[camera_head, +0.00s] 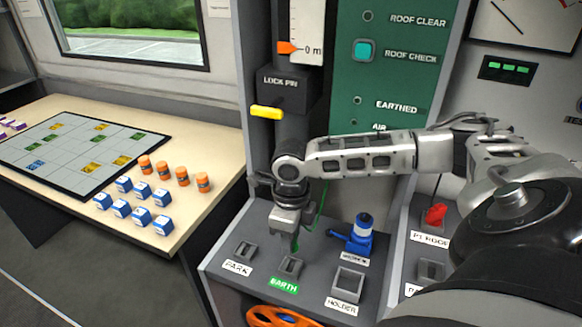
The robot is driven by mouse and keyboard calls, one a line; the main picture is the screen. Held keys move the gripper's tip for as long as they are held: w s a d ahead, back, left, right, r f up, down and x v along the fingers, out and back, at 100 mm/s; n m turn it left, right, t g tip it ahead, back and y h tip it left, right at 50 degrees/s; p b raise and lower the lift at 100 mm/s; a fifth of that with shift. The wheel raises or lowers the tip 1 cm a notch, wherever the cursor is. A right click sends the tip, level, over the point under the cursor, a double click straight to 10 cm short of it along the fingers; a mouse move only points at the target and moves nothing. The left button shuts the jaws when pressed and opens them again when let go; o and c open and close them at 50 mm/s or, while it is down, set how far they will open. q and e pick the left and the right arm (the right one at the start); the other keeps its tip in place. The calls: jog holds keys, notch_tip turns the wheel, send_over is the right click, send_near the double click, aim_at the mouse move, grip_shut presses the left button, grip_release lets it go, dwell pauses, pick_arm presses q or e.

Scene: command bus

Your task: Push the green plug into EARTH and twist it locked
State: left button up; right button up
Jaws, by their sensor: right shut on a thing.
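My right gripper (292,229) points down above the sloped grey panel, shut on the green plug (295,243), of which only a small green part shows below the jaws. A thin green cable runs up from beside the gripper. The EARTH socket (291,266) is a small grey fitting just below the plug in the picture, with a green EARTH label (284,285) in front of it. The plug's tip is close to the socket; I cannot tell whether they touch. My left gripper is not in view.
The PARK socket (245,251) is left of EARTH, the HOLDER socket (348,283) right. An orange wheel (280,317) is below the panel. A yellow lock pin (267,112) juts out above. A table (218,165) with blocks stands left.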

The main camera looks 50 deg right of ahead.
jog(key=shift+f+b, duration=0.6)
jog(key=shift+f, duration=1.9)
jog(key=shift+p, duration=0.8)
jog(key=shift+f+b, duration=0.35)
jog(key=shift+f, duration=0.65)
dwell(0.5)
jog(key=shift+s+m, duration=0.1)
jog(key=shift+m, duration=0.3)
jog(key=shift+r+m+p, duration=0.1)
jog(key=shift+m+p, duration=0.2)
jog(key=shift+p, duration=0.05)
jog(key=m, duration=0.3)
jog(key=shift+a, duration=0.1)
